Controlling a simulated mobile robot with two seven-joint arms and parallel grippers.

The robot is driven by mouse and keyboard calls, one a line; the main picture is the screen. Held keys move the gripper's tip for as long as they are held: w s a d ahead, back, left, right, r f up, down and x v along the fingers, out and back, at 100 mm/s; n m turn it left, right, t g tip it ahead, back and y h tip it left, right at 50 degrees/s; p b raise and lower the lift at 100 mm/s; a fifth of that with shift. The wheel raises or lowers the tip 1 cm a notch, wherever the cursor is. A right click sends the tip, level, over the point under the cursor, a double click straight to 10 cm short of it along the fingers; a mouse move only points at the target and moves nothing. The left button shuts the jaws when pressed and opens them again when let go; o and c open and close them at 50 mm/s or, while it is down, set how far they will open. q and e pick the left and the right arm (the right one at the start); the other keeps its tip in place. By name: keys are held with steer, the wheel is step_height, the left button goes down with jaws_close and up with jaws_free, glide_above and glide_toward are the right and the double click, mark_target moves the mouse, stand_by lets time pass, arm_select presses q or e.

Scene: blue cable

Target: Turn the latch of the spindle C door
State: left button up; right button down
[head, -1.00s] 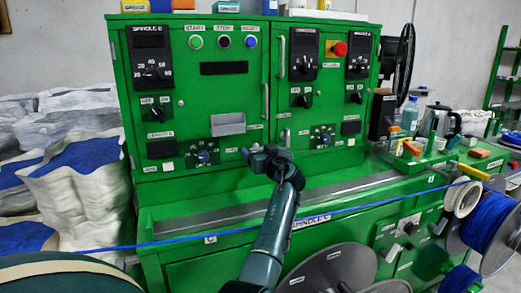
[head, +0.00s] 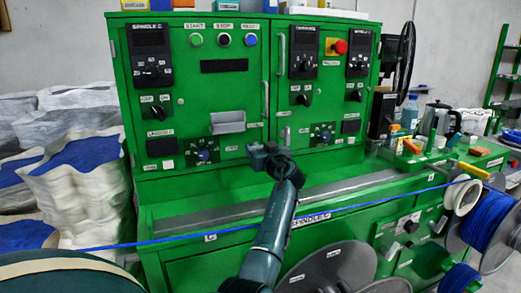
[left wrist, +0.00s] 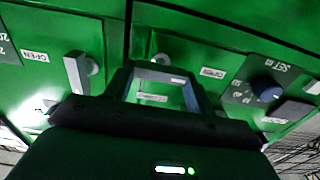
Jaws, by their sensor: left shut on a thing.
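The spindle C door (head: 220,95) is the green left door of the cabinet, flush with its frame. My left gripper (head: 257,152) is at its lower right corner and hides the latch there in the head view. In the left wrist view, the dark fingers (left wrist: 160,76) frame a light grey piece of the latch (left wrist: 155,75), with its round pivot (left wrist: 162,58) just beyond. The gripper is shut on this latch; the fingers partly hide the handle, so its exact angle is hard to tell. My right gripper is not in view.
Another grey latch (left wrist: 75,72) stands close beside the fingers, on the neighbouring door. A blue set knob (head: 204,155) is left of my gripper in the head view. A ledge (head: 200,220) and a taut blue cable (head: 350,208) run below. Reels stand in front.

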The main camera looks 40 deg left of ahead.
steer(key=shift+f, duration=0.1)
arm_select(q)
steer(key=shift+w+d+f+m+p, duration=0.1)
steer(key=shift+m+p, duration=0.95)
steer(key=shift+m, duration=3.4)
steer(key=shift+w+f+m+p, duration=0.1)
steer(key=shift+m+p, duration=0.95)
steer(key=shift+m, duration=3.4)
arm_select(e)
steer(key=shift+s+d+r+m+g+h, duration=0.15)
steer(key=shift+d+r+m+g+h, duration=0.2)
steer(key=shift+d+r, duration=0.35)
arm_select(q)
steer(key=shift+f, duration=0.1)
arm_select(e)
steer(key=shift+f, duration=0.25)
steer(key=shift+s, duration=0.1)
arm_select(q)
steer(key=o, duration=0.7)
steer(key=shift+c, duration=0.2)
steer(key=o, duration=0.3)
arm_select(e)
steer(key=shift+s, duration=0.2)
